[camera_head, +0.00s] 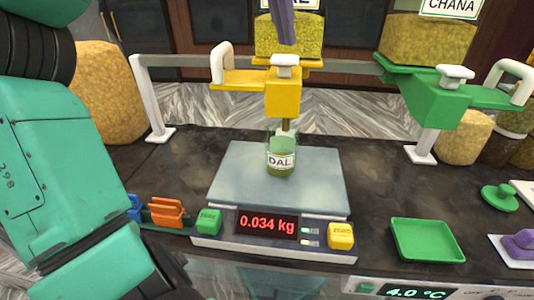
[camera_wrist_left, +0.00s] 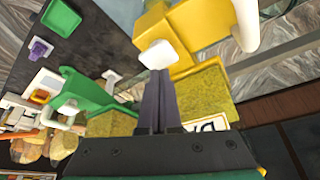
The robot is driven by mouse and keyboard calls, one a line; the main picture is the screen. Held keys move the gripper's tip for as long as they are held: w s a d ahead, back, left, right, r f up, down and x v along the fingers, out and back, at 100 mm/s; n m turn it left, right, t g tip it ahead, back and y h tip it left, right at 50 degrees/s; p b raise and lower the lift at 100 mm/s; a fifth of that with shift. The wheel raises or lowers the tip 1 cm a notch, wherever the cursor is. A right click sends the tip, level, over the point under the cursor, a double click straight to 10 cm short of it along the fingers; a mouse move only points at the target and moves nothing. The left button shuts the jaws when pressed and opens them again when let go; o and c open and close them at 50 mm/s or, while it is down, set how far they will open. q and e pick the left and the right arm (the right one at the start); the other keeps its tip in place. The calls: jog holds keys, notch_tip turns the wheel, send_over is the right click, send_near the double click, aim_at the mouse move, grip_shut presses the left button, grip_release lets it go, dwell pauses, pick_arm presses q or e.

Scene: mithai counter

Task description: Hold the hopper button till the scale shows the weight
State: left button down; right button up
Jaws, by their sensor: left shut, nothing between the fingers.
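The yellow hopper (camera_head: 283,95) stands over the scale, with a white button (camera_head: 284,66) on top of its front block. The button also shows in the wrist view (camera_wrist_left: 158,54). My left gripper (camera_head: 286,42) is shut and empty, its dark fingers pointing down at the button. The tips are at or just above it; I cannot tell if they touch. A jar labelled DAL (camera_head: 281,161) stands upright on the scale plate (camera_head: 234,178) under the spout. A thin brown stream shows between spout and jar. The red display (camera_head: 267,224) reads 0.034 kg. My right gripper is not in view.
A green hopper (camera_head: 438,104) labelled CHANA stands to the right. A green tray (camera_head: 427,241) and a green knobbed lid (camera_head: 499,198) lie right of the scale. Orange (camera_head: 166,213) and blue clips sit at its left. My left arm covers the left side.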

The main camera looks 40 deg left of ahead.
pick_arm(q)
jog(key=shift+f+b, duration=0.8)
jog(key=shift+f, duration=0.6)
jog(key=shift+r, duration=0.1)
dwell(1.8)
jog(key=shift+r+p, duration=0.8)
jog(key=shift+r, duration=0.5)
dwell(3.4)
